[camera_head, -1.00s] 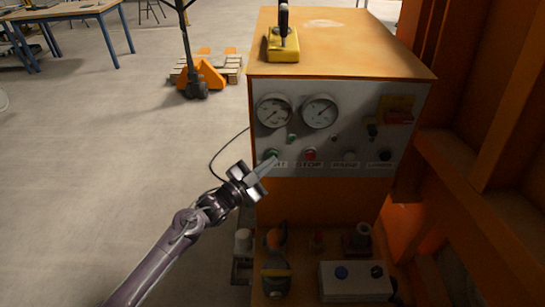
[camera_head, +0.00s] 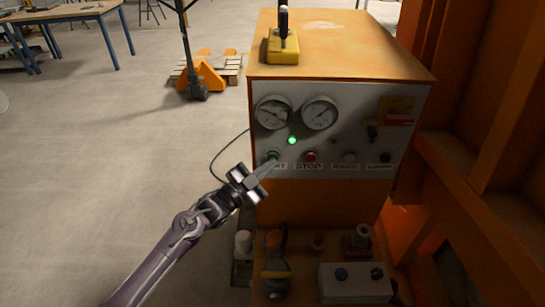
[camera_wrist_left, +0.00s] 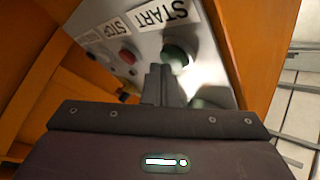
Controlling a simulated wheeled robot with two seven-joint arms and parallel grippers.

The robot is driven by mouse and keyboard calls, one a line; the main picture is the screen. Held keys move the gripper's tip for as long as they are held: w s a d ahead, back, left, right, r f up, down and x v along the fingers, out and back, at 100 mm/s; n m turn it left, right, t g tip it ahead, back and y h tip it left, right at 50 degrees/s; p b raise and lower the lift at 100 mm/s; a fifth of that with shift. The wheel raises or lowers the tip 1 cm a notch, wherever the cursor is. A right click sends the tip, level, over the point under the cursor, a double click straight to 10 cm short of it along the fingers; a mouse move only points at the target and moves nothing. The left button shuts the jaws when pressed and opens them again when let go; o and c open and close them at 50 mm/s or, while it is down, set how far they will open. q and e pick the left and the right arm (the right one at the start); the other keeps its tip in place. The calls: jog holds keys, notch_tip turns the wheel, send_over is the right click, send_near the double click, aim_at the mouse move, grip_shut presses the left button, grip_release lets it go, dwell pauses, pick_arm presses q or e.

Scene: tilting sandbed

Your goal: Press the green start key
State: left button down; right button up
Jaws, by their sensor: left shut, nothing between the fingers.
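The green start key (camera_head: 273,155) sits at the lower left of the grey control panel, beside the label START. It also shows in the left wrist view as a dark green round button (camera_wrist_left: 176,55). My left gripper (camera_head: 268,166) is shut and empty, its fingertips at the start key in the head view. In the left wrist view the fingertips (camera_wrist_left: 160,72) are close to the key's edge; whether they touch it I cannot tell. A small green lamp (camera_head: 292,140) above the key is lit. My right gripper is not in view.
The red stop button (camera_head: 310,156) is just right of the start key, with more knobs further right. Two gauges (camera_head: 273,112) are above. A yellow joystick box (camera_head: 283,47) stands on the orange cabinet. Orange framework (camera_head: 480,150) closes the right side; floor at left is open.

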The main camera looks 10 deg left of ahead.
pick_arm(q)
jog(key=shift+s, duration=0.55)
jog(key=shift+d, duration=0.1)
jog(key=s+p, duration=0.1)
jog(key=s, duration=0.1)
jog(key=s+d+p, duration=0.1)
jog(key=s+p, duration=0.1)
jog(key=s, duration=0.1)
jog(key=shift+f, duration=0.15)
dwell(0.6)
